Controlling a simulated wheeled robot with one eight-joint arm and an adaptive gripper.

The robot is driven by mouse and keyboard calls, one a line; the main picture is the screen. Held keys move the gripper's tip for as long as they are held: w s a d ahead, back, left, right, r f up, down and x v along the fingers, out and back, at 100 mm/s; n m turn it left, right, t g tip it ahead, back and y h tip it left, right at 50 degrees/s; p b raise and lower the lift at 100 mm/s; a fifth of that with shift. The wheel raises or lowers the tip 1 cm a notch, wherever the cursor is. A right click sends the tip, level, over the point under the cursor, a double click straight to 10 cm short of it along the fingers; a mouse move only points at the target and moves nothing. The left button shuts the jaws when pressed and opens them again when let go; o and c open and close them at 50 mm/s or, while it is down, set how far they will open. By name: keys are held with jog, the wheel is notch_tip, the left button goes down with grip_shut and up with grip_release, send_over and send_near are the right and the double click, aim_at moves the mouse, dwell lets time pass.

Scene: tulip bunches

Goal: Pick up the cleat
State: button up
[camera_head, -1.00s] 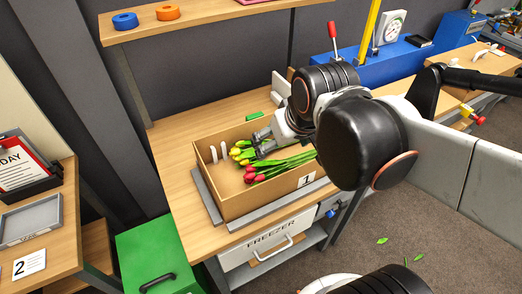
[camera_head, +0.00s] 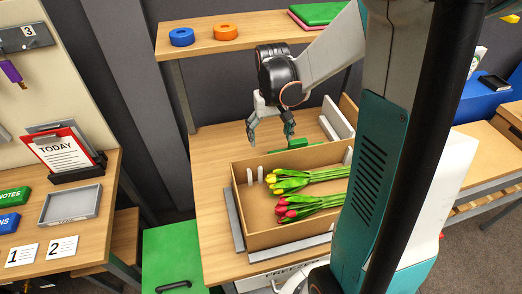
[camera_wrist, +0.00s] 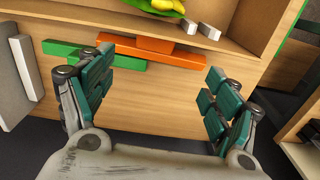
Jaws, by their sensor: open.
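My gripper (camera_head: 271,140) is open and empty over the wooden table behind the tulip box. In the wrist view, the fingers of my gripper (camera_wrist: 155,95) are spread wide over bare wood. A green bar (camera_wrist: 122,62) and an orange bar (camera_wrist: 175,58) lie on the table just beyond the fingers, by the box wall. The green bar shows near the right finger in the head view (camera_head: 297,146). A pale grey bar (camera_wrist: 26,66) is at the left of the wrist view. I cannot tell which of these is the cleat.
The cardboard-brown box (camera_head: 290,238) holds yellow tulips (camera_head: 292,181), red tulips (camera_head: 300,207) and white pegs (camera_head: 261,175). A shelf (camera_head: 203,47) with blue and orange rings stands behind.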

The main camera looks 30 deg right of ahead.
aim_at(272, 165)
notch_tip(272, 165, down, 8)
jog(key=shift+s+f+b, duration=0.1)
jog(key=shift+b, duration=1)
jog(key=f+b, duration=0.1)
jog(key=f, duration=0.1)
jog(key=s+f+b, duration=0.1)
jog(key=f, duration=0.2)
jog(key=shift+d+f, duration=0.15)
jog(key=shift+s, duration=0.1)
jog(key=shift+c, duration=0.6)
jog(key=shift+s+d, duration=0.1)
jog(key=c, duration=0.7)
